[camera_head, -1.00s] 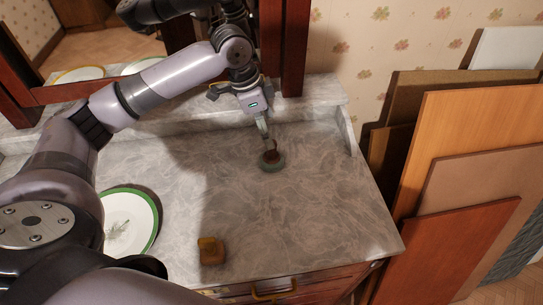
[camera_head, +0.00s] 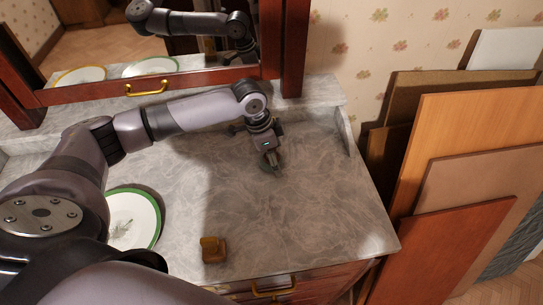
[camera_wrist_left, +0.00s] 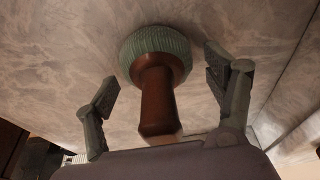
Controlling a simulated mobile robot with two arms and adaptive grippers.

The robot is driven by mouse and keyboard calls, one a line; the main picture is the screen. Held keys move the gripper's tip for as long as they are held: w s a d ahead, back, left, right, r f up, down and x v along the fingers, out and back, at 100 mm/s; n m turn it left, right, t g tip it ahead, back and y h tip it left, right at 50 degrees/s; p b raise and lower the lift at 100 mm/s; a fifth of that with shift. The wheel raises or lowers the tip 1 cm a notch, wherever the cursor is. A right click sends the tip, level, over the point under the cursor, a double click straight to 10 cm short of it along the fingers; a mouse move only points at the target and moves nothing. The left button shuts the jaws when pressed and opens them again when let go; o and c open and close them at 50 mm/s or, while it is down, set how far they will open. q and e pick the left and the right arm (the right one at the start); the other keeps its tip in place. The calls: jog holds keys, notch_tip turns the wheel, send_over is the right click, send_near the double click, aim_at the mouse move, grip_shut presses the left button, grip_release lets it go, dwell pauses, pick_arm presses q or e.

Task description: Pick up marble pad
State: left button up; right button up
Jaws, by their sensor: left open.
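A round object with a green, ribbed pad (camera_wrist_left: 155,48) and a brown handle (camera_wrist_left: 158,100) stands on the grey marble-patterned dresser top (camera_head: 310,225); it appears to be the marble pad. My left gripper (camera_head: 275,168) is lowered over it near the back of the top, largely hiding it in the head view. In the left wrist view, the open fingers (camera_wrist_left: 162,82) stand on either side of the object, with gaps between them and it. The handle points toward the gripper's palm. My right gripper is not in view.
A small brown-yellow block (camera_head: 214,250) lies near the front edge. A white plate with a green rim (camera_head: 157,215) sits at left. A mirror (camera_head: 200,84) stands behind the top, and several boards (camera_head: 480,130) lean at right. The right part of the top is clear.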

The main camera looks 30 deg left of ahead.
pick_arm(q)
jog(key=c, duration=1.2)
jog(key=shift+r, duration=0.1)
jog(key=shift+r, duration=0.1)
notch_tip(320, 180, up, 18)
jog(key=shift+r+b, duration=0.15)
jog(key=shift+b, duration=0.7)
jog(key=shift+c, duration=0.2)
jog(key=shift+r, duration=0.75)
jog(key=o, duration=0.6)
jog(key=shift+f, duration=0.1)
jog(key=c, duration=0.5)
